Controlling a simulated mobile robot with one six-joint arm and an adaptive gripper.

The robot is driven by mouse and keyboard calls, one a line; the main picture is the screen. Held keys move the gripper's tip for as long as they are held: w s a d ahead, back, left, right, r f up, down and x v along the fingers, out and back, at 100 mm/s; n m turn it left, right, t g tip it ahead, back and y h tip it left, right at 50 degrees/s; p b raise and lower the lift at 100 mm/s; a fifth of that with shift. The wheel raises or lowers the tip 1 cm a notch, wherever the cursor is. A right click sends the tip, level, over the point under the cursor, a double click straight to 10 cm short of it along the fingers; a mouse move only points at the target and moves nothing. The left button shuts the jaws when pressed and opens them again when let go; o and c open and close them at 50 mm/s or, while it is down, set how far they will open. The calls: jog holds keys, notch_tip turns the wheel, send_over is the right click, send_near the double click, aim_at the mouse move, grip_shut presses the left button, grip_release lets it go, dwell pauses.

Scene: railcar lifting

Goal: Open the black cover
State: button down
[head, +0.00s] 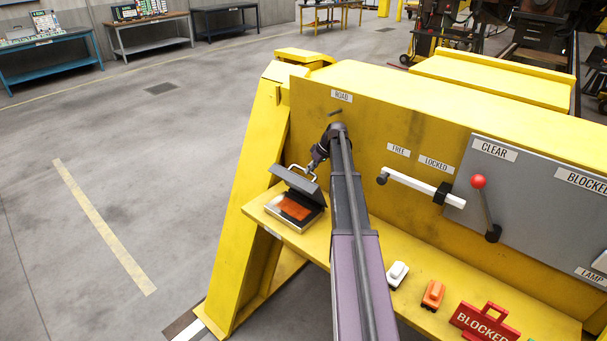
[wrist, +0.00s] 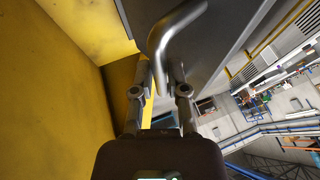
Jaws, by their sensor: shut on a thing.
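The black cover (head: 297,180) is tilted up over a shallow box (head: 300,219) on the yellow ledge, with an orange surface (head: 294,208) showing inside. A metal handle (head: 301,170) stands on the cover. My gripper (head: 313,167) is at this handle. In the wrist view my gripper (wrist: 160,78) has its fingers on either side of the bent handle (wrist: 168,40), shut on it. The cover shows there as a dark panel (wrist: 225,30) beyond the handle. My arm hides part of the ledge.
A yellow wall (head: 370,120) stands close behind my arm. To the right are a white lever (head: 425,187), a red-knobbed lever (head: 485,205), a white block (head: 397,274), an orange block (head: 433,294) and a red BLOCKED sign (head: 484,322). Open floor lies left.

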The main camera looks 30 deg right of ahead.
jog(key=shift+w+d+f, duration=0.15)
jog(key=shift+w+d, duration=0.05)
jog(key=shift+d, duration=0.5)
jog(key=c, duration=0.9)
grip_release()
jog(key=shift+o, duration=1.3)
jog(key=shift+w+f, duration=0.1)
jog(key=shift+w, duration=0.15)
jog(key=shift+s, duration=0.1)
jog(key=shift+a, duration=0.2)
